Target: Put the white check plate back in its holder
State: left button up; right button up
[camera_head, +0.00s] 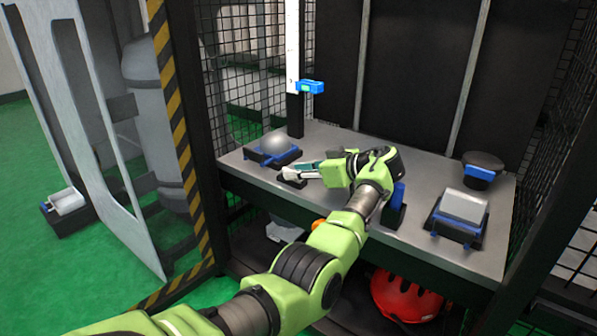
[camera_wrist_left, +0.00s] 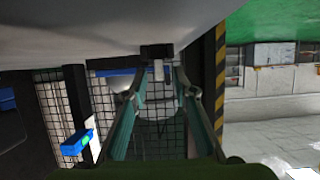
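My left gripper (camera_head: 306,170) is low over the grey bench and points left. In the left wrist view its two teal fingers (camera_wrist_left: 159,88) are apart. The white check plate (camera_wrist_left: 158,70) appears as a small white piece at a black holder (camera_wrist_left: 157,51), between the fingertips. A gap shows on each side of it. In the head view the black holder (camera_head: 291,180) sits near the bench's front edge, and the fingers partly hide the plate. I cannot tell how deep the plate sits. My right gripper is not in view.
On the bench (camera_head: 335,140) are a silver dome (camera_head: 275,144), a silver block (camera_head: 464,206), a dark round piece (camera_head: 484,162) and a blue item (camera_head: 398,194). A white upright (camera_head: 292,45) carries a blue device (camera_head: 310,87). A striped post (camera_head: 175,110) and mesh flank the bench. A red helmet (camera_head: 405,295) is below.

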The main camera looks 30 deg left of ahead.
pick_arm(q)
notch_tip(320, 180, up, 10)
dwell(0.5)
dwell(0.3)
